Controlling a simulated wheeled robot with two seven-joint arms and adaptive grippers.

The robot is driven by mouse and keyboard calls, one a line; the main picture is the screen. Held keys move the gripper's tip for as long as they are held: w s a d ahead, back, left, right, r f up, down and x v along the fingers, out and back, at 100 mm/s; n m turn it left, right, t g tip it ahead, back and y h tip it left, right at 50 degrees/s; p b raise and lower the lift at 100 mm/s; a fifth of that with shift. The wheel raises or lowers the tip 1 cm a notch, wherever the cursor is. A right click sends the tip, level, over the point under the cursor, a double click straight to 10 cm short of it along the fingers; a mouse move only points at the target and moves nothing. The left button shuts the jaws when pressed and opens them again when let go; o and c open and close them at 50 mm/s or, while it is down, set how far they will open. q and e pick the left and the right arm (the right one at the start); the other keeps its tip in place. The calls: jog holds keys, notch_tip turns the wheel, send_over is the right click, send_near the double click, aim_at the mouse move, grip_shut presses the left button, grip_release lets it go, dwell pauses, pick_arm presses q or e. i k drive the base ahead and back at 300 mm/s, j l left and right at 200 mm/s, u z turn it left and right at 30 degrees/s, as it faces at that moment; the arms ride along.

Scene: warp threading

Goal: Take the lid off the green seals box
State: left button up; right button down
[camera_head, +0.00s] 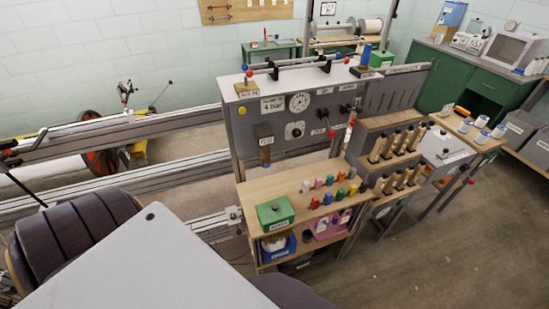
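The green seals box (277,222) sits on the front left part of the wooden worktop (255,190). Its green lid (270,212), with a small dark knob on top, appears to lie flat on the box. A pale label shows on the box front, too small to read surely. Neither my left nor my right gripper shows in this view, and nothing is seen touching the box.
Several coloured spools (341,193) stand right of the box. A blue bin (278,246) and a pink bin (327,226) sit below the worktop. The grey control panel (290,115) rises behind. A rack of wooden-handled pieces (395,143) stands right. Worktop behind the box is clear.

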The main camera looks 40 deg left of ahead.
aim_at(276, 210)
jog(key=u, duration=1.15)
